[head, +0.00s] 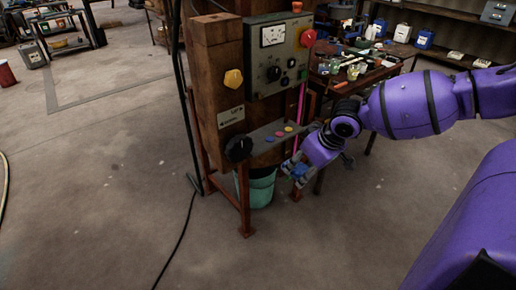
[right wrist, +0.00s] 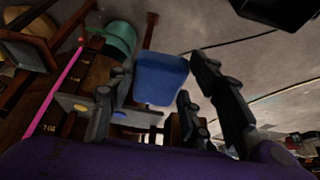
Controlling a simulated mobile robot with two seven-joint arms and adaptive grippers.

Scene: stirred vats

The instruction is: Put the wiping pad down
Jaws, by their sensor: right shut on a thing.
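The wiping pad (right wrist: 162,78) is a blue block between the fingers of my right gripper (right wrist: 165,90) in the right wrist view. In the head view my right gripper (head: 297,173) is at the right of the wooden control post (head: 219,85), low beside a grey ledge (head: 262,140) with coloured buttons. Only a small blue part of the pad shows there. The gripper is shut on the pad and holds it in the air. My left gripper is out of view.
A teal bucket (head: 262,188) stands on the floor under the post, inside its red-brown legs. A pink rod (head: 300,103) stands upright close to my gripper. A workbench (head: 352,82) with small jars is behind.

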